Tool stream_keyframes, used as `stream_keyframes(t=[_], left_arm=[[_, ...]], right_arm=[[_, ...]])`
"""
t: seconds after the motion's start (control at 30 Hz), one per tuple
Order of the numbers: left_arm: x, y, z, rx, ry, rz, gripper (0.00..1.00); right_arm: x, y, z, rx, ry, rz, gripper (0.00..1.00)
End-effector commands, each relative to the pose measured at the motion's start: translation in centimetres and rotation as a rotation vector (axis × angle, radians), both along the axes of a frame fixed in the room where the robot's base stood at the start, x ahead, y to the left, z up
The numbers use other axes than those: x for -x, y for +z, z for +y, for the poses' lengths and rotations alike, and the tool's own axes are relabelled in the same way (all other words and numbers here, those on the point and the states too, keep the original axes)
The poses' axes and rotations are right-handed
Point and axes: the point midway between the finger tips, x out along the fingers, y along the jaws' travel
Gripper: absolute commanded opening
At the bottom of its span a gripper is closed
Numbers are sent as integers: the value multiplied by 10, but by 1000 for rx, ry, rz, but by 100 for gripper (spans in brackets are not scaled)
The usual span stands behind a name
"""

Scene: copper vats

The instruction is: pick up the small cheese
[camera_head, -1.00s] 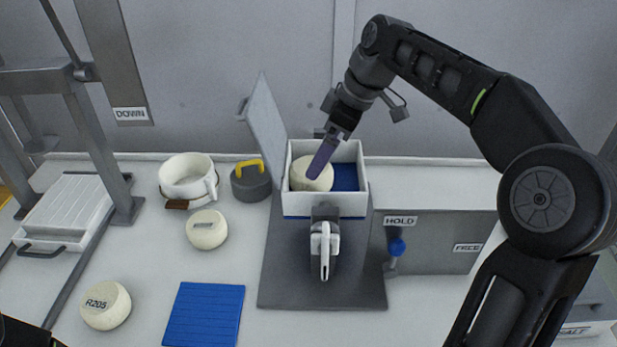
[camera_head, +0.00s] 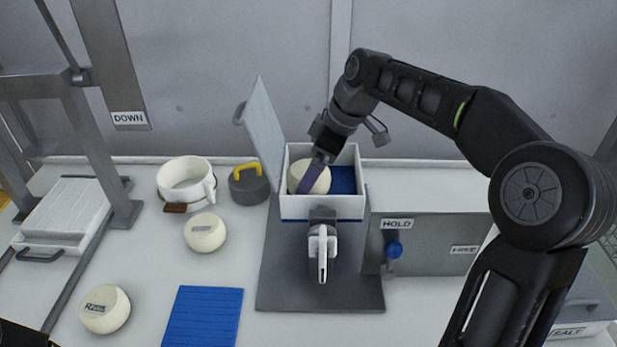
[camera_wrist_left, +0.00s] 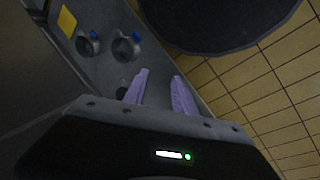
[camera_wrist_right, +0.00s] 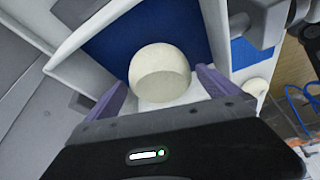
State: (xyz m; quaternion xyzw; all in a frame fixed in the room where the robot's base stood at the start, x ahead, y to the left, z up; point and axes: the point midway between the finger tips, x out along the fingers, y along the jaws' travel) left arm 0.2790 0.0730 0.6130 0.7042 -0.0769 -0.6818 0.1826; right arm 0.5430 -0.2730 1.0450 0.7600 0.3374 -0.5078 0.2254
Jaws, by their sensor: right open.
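A cream round cheese (camera_head: 308,178) sits in the left part of an open white box (camera_head: 322,207) with a blue lining. My right gripper (camera_head: 312,178) is down in the box at this cheese, its purple fingers open. In the right wrist view the cheese (camera_wrist_right: 160,72) lies between the two spread fingers (camera_wrist_right: 165,90), with no clear grip on it. Two other cream cheeses stand on the table: one with a label (camera_head: 205,232) and one marked R205 (camera_head: 105,309). My left gripper (camera_wrist_left: 160,90) is open and empty in the left wrist view.
The box's grey lid (camera_head: 263,135) stands open at its left, and a white latch (camera_head: 322,250) is at its front. A white mould (camera_head: 186,182), a grey weight with yellow handle (camera_head: 248,186) and a blue mat (camera_head: 203,318) lie left. A HOLD panel (camera_head: 430,243) stands right.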

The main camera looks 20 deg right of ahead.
Motion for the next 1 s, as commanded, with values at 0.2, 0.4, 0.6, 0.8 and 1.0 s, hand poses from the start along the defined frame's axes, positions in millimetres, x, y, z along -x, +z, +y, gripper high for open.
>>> stream_keyframes(t=[0.2, 0.4, 0.6, 0.8, 1.0], left_arm=[[0, 4, 0, 0, 0, 0, 32], [0, 4, 0, 0, 0, 1, 32], [0, 4, 0, 0, 0, 0, 32], [0, 4, 0, 0, 0, 1, 32], [0, 4, 0, 0, 0, 0, 32]], right_arm=[[-6, -24, 8, -1, -1, 1, 100], [-7, -26, 8, -1, -1, 0, 100], [-7, -25, 8, -1, -1, 0, 100], [-7, -25, 8, -1, -1, 0, 100], [-7, -25, 8, -1, -1, 0, 85]])
